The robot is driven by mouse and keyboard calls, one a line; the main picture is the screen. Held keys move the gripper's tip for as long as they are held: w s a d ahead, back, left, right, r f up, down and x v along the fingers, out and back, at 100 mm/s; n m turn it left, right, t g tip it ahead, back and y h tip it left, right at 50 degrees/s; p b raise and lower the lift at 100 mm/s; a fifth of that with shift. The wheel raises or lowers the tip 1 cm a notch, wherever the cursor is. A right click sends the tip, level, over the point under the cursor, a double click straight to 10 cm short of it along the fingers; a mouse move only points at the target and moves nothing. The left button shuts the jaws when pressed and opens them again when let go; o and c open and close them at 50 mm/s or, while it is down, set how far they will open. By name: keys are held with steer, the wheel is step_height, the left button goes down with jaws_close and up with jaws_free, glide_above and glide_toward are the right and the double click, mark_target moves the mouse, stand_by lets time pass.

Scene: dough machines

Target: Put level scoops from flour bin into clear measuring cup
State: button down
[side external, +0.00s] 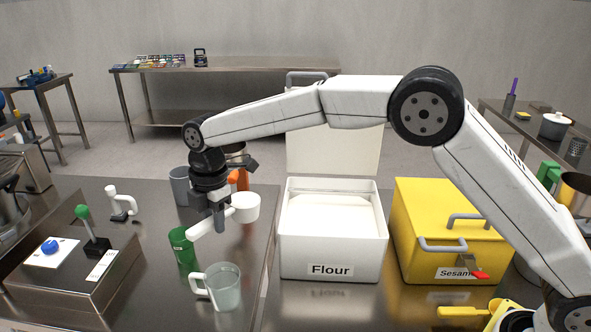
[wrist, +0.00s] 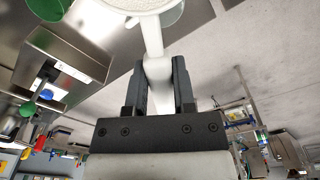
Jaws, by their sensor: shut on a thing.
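My gripper (side external: 220,212) is shut on the handle of a white scoop (side external: 246,207), left of the flour bin and above the steel table. In the wrist view my gripper (wrist: 161,82) has a black finger on each side of the scoop handle (wrist: 153,38). The scoop bowl (wrist: 140,4) is cut by the top edge, and pale grainy white shows in it. The clear measuring cup (side external: 222,288) stands upright at the front, below the scoop, its handle to the left. The white flour bin (side external: 333,252) is open, with its lid raised behind and white flour (side external: 330,218) inside.
A green cup (side external: 182,246) stands behind and left of the measuring cup. A grey cup (side external: 180,186) and an orange item stand farther back. A yellow sesame bin (side external: 440,205) is right of the flour bin. A control box (side external: 75,285) is at left.

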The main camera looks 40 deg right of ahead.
steer(key=s+a, duration=0.3)
steer(key=a, duration=1)
steer(key=shift+r, duration=0.35)
steer(key=shift+s+f, duration=0.1)
steer(key=shift+f, duration=0.1)
steer(key=shift+d+f+g+y, duration=0.2)
steer(key=shift+d+g+y, duration=0.05)
steer(key=shift+y, duration=0.6)
steer(key=shift+d+f+g+y, duration=0.15)
steer(key=shift+d+g+y, duration=0.1)
steer(key=shift+y, duration=0.6)
steer(key=shift+a, duration=0.1)
steer(key=shift+w+d+r+g+y, duration=0.15)
steer(key=shift+d+r+g+y, duration=0.1)
steer(key=shift+d+r+y, duration=0.45)
steer(key=shift+w+d+r+g+y, duration=0.25)
steer(key=shift+r+y, duration=0.15)
steer(key=shift+y, duration=0.55)
steer(key=shift+w+d+r+g+y, duration=0.1)
steer(key=shift+d+r+g+y, duration=0.1)
steer(key=shift+d+r+y, duration=0.5)
steer(key=shift+a+f, duration=0.15)
